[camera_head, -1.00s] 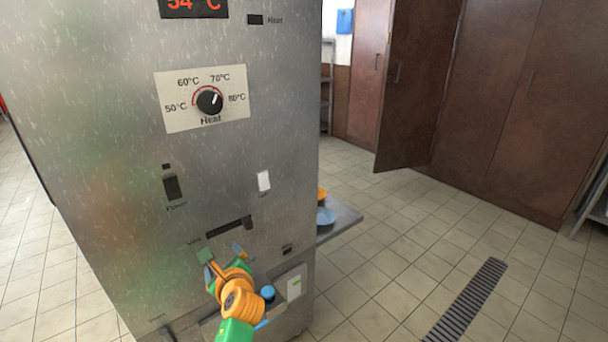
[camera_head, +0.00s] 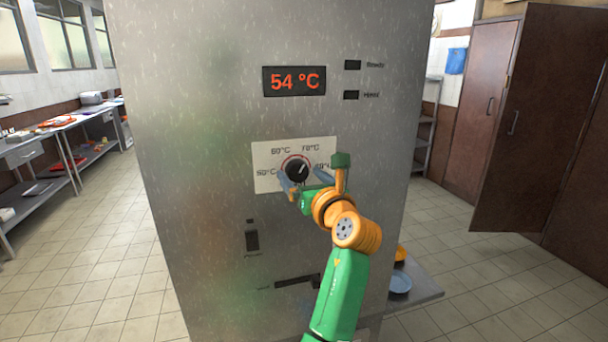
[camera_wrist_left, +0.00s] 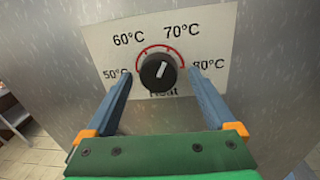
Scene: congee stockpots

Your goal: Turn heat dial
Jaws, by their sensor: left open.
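The heat dial (camera_head: 297,169) is a round black knob with a white pointer line on a white label plate (camera_head: 264,154), on the front of a steel cabinet. In the left wrist view the dial (camera_wrist_left: 158,71) sits between the two blue fingers, its pointer up and slightly right, between 60°C and 70°C marks or near 70°C. The plate reads 50, 60, 70 and 80°C. My left gripper (camera_head: 311,180) is open in front of the dial, one finger to each side; contact with the knob is not visible. A red display (camera_head: 295,81) above reads 54 °C. My right gripper is not in view.
The steel cabinet (camera_head: 190,120) fills the middle. A dark slot (camera_head: 297,282) and a power switch (camera_head: 252,240) are below the dial. A shelf with a blue plate (camera_head: 399,283) juts out at right. Steel tables (camera_head: 60,128) stand at left; brown doors (camera_head: 545,120) at right.

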